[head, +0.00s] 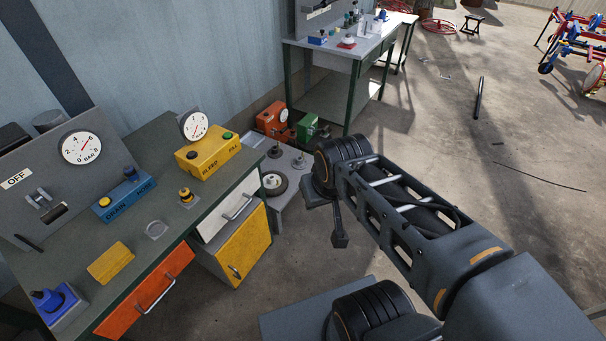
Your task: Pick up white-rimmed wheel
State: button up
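A small wheel with a black tyre and a white rim (274,183) lies on a low grey stand (289,186), just right of the yellow cabinet door. Its near side and hub show from above. My gripper (340,240) hangs at the end of my arm, to the right of the wheel and apart from it. Its fingers are small and dark here, so I cannot tell whether they are open or shut. No object shows in it.
Two upright pegs on round bases (299,163) stand on the same stand. An orange box (270,119) and a green box (308,128) sit behind. A green-topped workbench (130,215) with gauges is at left; another bench (345,55) stands behind. Floor at right is mostly open.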

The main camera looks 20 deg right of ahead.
aim_at(269, 177)
jog(key=z, duration=0.25)
jog(key=i, duration=1.3)
jog(key=u, duration=0.75)
